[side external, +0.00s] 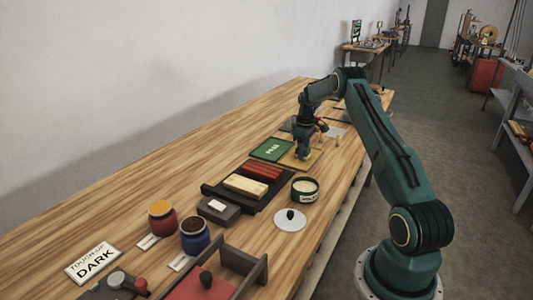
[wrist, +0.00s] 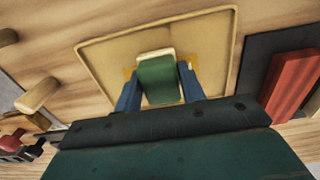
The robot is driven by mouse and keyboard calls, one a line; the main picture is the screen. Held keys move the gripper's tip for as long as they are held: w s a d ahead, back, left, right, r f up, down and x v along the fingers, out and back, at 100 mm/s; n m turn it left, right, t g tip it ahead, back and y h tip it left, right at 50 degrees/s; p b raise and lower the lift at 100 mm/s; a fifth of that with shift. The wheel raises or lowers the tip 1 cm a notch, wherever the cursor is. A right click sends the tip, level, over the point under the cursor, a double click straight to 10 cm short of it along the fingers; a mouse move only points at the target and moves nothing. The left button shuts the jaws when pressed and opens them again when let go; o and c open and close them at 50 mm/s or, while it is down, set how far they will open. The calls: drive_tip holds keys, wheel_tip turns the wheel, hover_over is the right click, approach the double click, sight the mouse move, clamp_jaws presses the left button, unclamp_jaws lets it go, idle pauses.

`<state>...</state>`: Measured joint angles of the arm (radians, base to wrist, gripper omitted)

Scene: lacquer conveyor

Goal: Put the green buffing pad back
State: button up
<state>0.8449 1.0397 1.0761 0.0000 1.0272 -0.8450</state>
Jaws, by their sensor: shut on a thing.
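The green buffing pad (wrist: 158,80) is a small green block with pale ends, between the two blue fingers of my gripper (wrist: 158,75). My gripper is shut on it. In the side view my gripper (side external: 303,152) points down over a tan board (side external: 288,163), and the pad is hard to make out there. The tan board also shows under the pad in the wrist view (wrist: 92,48). I cannot tell whether the pad touches it. A green mat (side external: 266,152) with white lettering, seemingly "PADS", lies just left of my gripper.
A dark tray (side external: 212,192) holds red blocks (side external: 262,171) and a cream block (side external: 246,186). A round tin (side external: 305,190), a pale disc with a dark knob (side external: 290,219), and red and blue jars (side external: 195,237) stand nearer. The bench's wall side is clear.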

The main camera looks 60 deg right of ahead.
drive_tip(key=shift+f, duration=0.15)
drive_tip(key=o, duration=1)
drive_tip(key=shift+c, duration=0.2)
wheel_tip(320, 180, up, 12)
drive_tip(key=shift+r, duration=0.2)
idle(0.3)
